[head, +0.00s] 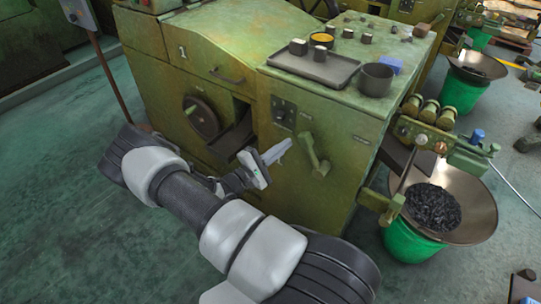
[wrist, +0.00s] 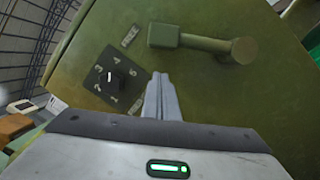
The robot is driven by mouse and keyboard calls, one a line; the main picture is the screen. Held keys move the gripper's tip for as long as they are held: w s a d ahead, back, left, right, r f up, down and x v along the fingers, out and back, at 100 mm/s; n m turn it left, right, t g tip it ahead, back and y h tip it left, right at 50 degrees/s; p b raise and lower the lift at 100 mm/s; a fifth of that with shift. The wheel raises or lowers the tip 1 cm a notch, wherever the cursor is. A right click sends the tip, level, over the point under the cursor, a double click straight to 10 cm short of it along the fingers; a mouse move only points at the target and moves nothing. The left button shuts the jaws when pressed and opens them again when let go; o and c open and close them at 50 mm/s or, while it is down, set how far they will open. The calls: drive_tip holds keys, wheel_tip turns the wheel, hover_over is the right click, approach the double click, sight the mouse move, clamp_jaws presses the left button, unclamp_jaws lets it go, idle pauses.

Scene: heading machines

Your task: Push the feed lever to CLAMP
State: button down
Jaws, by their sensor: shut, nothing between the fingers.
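The feed lever (head: 314,153) is a green arm on the front of the green machine marked 1. In the wrist view the lever (wrist: 205,43) runs from a round pivot at right to a blocky end at left. My gripper (head: 288,141) is shut and empty, just left of the lever in the head view. In the wrist view my gripper's fingertips (wrist: 159,76) are together below the lever's blocky end, with a gap in the picture. Whether they touch the machine face cannot be told. Small label plates (wrist: 130,37) are too small to read.
A black numbered dial (wrist: 112,77) sits left of my fingers. A handwheel (head: 202,117) and chute (head: 232,140) are left of the lever. On top are a dark tray (head: 314,70) and a cup (head: 376,80). A green bucket (head: 410,243) under a pan stands at right.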

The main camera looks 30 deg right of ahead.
drive_tip(key=shift+s+d+r, duration=0.2)
drive_tip(key=shift+s+r, duration=0.25)
drive_tip(key=shift+s, duration=0.25)
drive_tip(key=shift+s+d+r, duration=0.15)
drive_tip(key=shift+s+r, duration=0.3)
drive_tip(key=shift+s, duration=0.25)
drive_tip(key=shift+r, duration=0.1)
